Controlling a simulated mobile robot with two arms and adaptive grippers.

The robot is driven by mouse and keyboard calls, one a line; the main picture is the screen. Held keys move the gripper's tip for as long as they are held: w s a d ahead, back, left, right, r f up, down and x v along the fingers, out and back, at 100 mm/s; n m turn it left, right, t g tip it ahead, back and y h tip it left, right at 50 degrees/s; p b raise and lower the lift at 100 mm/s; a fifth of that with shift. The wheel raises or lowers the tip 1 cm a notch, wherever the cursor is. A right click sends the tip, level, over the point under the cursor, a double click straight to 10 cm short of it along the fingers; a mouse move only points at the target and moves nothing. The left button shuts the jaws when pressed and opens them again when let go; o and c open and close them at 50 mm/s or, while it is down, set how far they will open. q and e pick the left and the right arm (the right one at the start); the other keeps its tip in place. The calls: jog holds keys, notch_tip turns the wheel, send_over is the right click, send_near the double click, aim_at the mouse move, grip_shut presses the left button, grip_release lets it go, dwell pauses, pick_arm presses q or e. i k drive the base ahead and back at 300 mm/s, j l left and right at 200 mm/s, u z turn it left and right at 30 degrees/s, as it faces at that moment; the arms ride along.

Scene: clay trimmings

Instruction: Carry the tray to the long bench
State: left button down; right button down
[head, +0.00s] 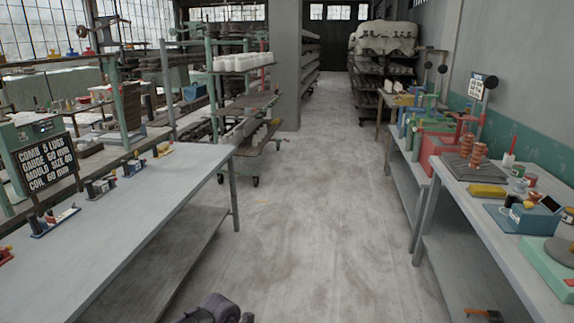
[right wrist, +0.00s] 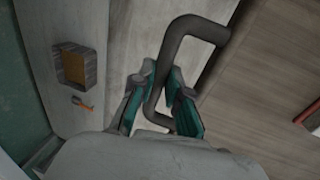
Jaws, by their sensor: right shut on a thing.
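In the right wrist view my right gripper (right wrist: 164,98) is shut on a dark grey bent handle (right wrist: 196,24), with its teal pads on both sides of the bar. Beside the handle is a wood-grained surface (right wrist: 265,65), which looks like the tray; most of it is out of frame. The tray cannot be made out in the head view. A long grey bench (head: 140,215) runs along the left of the head view, with several small tools along its far left edge and a broad bare top. My left gripper is not in view.
A wheeled rack (head: 243,105) stands beyond the long bench.

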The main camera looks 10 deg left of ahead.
aim_at(31, 297)
jog(key=i, duration=1.2)
jog(key=i+u, duration=0.3)
jog(key=i+l+u, duration=0.15)
jog(key=i+u, duration=0.15)
jog(key=u, duration=2.4)
jog(key=i, duration=1.5)
jog(key=j+u, duration=0.05)
